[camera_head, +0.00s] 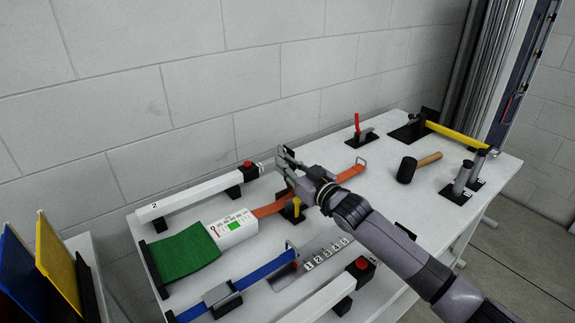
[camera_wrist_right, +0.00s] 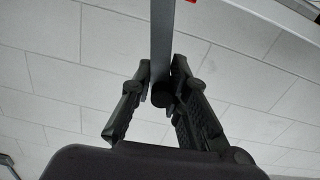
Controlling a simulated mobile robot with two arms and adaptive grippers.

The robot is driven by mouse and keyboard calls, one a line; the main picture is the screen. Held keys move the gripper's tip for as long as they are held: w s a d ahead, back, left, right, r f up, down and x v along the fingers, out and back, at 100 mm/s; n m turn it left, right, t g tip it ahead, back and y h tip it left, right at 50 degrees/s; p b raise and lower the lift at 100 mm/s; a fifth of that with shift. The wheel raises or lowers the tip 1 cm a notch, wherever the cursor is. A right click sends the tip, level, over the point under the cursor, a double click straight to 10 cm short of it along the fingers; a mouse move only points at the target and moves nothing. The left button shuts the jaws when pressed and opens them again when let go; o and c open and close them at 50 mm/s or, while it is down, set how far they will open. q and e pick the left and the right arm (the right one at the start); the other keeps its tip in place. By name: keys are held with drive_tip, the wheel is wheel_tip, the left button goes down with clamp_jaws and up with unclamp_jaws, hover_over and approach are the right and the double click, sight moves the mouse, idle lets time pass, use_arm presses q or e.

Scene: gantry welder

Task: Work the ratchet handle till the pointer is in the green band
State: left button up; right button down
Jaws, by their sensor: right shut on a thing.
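My right gripper (camera_head: 290,165) is over the back middle of the white table, near the orange strap (camera_head: 270,208). In the right wrist view it (camera_wrist_right: 160,85) is shut on a grey flat bar, the ratchet handle (camera_wrist_right: 162,45), which stands up between the fingers. In the head view the gripper and arm hide most of the handle and its ratchet. A white gauge box (camera_head: 232,236) with a green patch and small markings sits at the strap's left end; its pointer is too small to make out. My left gripper is not in view.
A green cloth (camera_head: 184,255) lies left of the gauge box. A white bar with a red button (camera_head: 190,196) is behind it. A blue strap (camera_head: 262,272) with a buckle is in front. A black mallet (camera_head: 406,170) and a yellow bar (camera_head: 455,136) lie at the right.

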drive_tip(key=w+d+m+b, duration=0.4)
drive_tip(key=d+m, duration=0.2)
drive_tip(key=m, duration=0.1)
drive_tip(key=shift+w+d+r, duration=0.2)
drive_tip(key=shift+d+r, duration=0.05)
drive_tip(key=shift+r, duration=0.05)
idle(0.5)
idle(0.3)
drive_tip(key=c, duration=1.6)
unclamp_jaws()
drive_tip(key=shift+r, duration=0.15)
drive_tip(key=shift+o, duration=0.2)
drive_tip(key=v, duration=1.2)
